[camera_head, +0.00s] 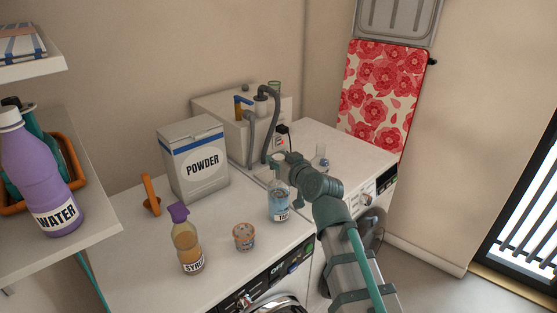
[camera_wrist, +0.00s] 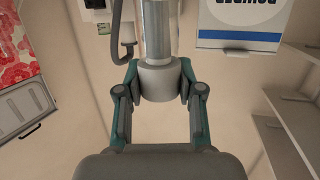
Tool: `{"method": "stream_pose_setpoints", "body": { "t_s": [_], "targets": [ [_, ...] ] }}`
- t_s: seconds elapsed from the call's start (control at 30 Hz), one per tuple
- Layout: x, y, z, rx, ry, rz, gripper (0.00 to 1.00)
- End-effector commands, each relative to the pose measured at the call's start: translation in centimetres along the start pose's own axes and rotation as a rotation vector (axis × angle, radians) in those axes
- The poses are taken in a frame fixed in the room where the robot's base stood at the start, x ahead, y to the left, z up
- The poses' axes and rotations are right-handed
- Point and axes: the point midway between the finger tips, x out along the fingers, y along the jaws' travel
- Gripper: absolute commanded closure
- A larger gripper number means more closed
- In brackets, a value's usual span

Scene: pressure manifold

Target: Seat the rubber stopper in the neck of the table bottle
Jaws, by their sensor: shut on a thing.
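The table bottle (camera_head: 279,203), clear with bluish contents and a partly hidden label, stands upright on the white worktop. My gripper (camera_head: 284,157) is at the height of its top, just right of it, and partly hides the neck. In the wrist view my gripper (camera_wrist: 158,85) is shut on a wide grey cylinder, the rubber stopper (camera_wrist: 158,82). A narrower, shiny grey cylinder (camera_wrist: 157,30) lines up with it towards the top of that picture. I cannot tell whether this is the neck, or whether the stopper is inside it.
A syrup bottle (camera_head: 187,243) and a small patterned jar (camera_head: 244,237) stand left of the table bottle. The powder box (camera_head: 194,163) is behind. A hosed unit (camera_head: 246,112) stands at the back; a small flask (camera_head: 320,158) is right of my gripper.

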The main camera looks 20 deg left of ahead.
Motion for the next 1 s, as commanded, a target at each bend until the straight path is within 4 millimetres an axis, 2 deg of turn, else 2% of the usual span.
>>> {"method": "stream_pose_setpoints", "body": {
  "t_s": [0.1,0.13,0.3,0.67,0.87,1.0],
  "targets": [
    [0.1,0.0,0.3,0.0,0.0,0.0,0.84],
    [0.1,0.0,0.3,0.0,0.0,0.0,0.6],
    [0.1,0.0,0.2,0.0,0.0,0.0,0.34],
    [-0.2,0.0,0.2,0.0,0.0,0.0,0.34],
    [-2.0,0.0,0.3,0.0,0.001,0.001,0.34],
    [-4.2,-0.1,0.3,0.0,0.002,0.001,0.34]
  ]
}}
